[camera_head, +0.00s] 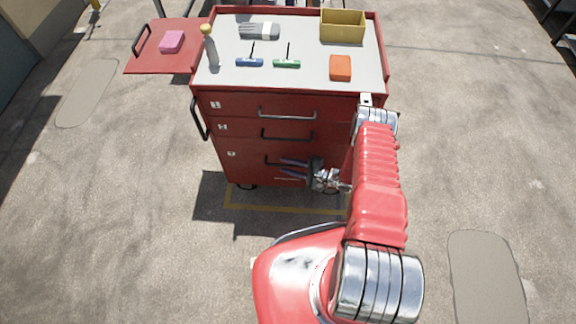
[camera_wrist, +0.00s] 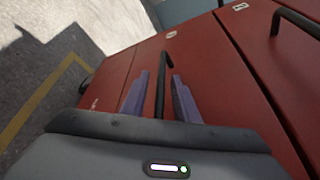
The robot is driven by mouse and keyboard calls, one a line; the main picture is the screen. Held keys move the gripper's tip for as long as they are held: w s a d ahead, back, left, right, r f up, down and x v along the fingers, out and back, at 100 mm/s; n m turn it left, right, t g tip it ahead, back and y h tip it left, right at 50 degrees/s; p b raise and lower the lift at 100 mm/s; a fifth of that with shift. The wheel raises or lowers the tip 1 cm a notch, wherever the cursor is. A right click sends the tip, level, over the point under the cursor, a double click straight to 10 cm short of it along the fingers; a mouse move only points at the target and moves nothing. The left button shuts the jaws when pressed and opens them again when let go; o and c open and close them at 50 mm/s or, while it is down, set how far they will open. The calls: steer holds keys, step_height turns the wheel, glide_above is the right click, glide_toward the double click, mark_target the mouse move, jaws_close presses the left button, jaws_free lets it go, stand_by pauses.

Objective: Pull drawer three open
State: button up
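Drawer three (camera_head: 250,168) is the lowest, tallest red drawer front of the tool cart, marked with a small white label (camera_head: 231,154). It looks shut, flush with the fronts above. Its dark bar handle (camera_wrist: 160,84) shows in the wrist view, standing between the two purple-grey fingers of my gripper (camera_wrist: 160,97). The fingers are apart, one on each side of the handle, with a gap visible on both sides. In the head view my gripper (camera_head: 293,168) is in front of drawer three, partly covering its handle.
Drawer two (camera_head: 245,131) and its handle (camera_head: 287,136) are just above, and the top drawer (camera_head: 240,105) above that. Tools, a yellow bin (camera_head: 342,26) and an orange block (camera_head: 340,68) lie on the cart top (camera_head: 300,83). The concrete floor (camera_head: 130,220) around is clear.

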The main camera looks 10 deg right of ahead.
steer(key=shift+c, duration=0.5)
jaws_close()
steer(key=shift+s+a, duration=0.1)
steer(key=shift+s, duration=0.1)
